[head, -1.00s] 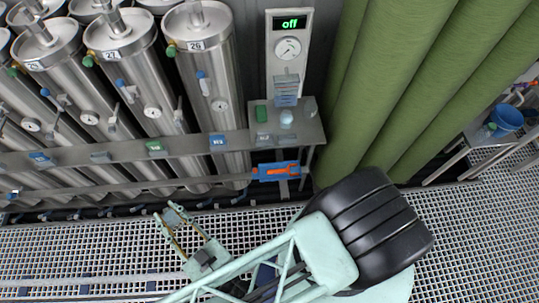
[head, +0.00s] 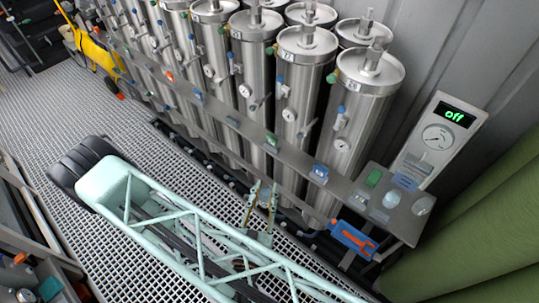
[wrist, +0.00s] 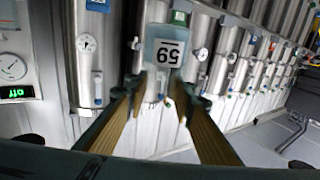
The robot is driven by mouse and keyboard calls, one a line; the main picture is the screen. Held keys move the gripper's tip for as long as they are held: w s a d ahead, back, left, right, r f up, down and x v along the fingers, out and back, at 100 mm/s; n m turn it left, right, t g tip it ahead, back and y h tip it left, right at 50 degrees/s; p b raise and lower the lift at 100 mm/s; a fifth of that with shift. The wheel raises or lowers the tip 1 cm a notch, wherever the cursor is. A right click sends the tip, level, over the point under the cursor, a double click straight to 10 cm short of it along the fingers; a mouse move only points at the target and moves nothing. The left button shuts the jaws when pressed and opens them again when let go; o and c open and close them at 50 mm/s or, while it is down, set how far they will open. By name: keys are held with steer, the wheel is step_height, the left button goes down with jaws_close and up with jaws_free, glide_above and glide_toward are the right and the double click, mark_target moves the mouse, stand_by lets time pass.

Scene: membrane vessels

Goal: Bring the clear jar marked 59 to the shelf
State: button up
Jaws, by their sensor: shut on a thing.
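The clear jar marked 59 (wrist: 166,50) is between the fingertips of my gripper (wrist: 161,92) in the wrist view. My gripper is shut on the jar. In the head view my gripper (head: 262,205) is in front of the steel vessels, at the lower middle; the jar is too small to make out there. A grey shelf (head: 250,128) runs along the vessels and widens at its right end, left of and below my gripper's height cannot be told.
The shelf carries a green block (head: 374,178), a blue block (head: 320,173) and clear items (head: 421,206). A blue panel with an orange tool (head: 353,238) hangs below. A gauge panel (head: 438,138) reads "off". A yellow cart (head: 97,50) stands far left. The grating floor (head: 90,115) has free room.

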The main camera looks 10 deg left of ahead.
steer(key=w+a+r+m+h, duration=0.1)
steer(key=w+r, duration=0.5)
steer(key=w, duration=0.3)
steer(key=w+a+r+h, duration=0.1)
steer(key=w+r, duration=0.5)
steer(key=w, duration=0.4)
steer(key=w+d+r+y, duration=0.1)
steer(key=w+d+r, duration=0.2)
steer(key=w+r, duration=0.45)
steer(key=w+d+r, duration=0.3)
steer(key=w+r, duration=0.2)
steer(key=r, duration=0.6)
steer(key=w+d+r+y, duration=0.1)
steer(key=d+r, duration=0.6)
steer(key=r, duration=0.4)
steer(key=w+d+r+n, duration=0.1)
steer(key=d+r, duration=0.5)
steer(key=r, duration=0.5)
steer(key=w+d+r+y, duration=0.1)
steer(key=w+d+r, duration=0.1)
steer(key=d+r, duration=0.75)
steer(key=s+d+r+b, duration=0.5)
steer(key=b, duration=0.3)
step_height(320, 180, down, 11)
steer(key=s+d+h+b, duration=0.1)
steer(key=b, duration=1.2)
steer(key=shift+d+f, duration=0.2)
steer(key=shift+d, duration=0.05)
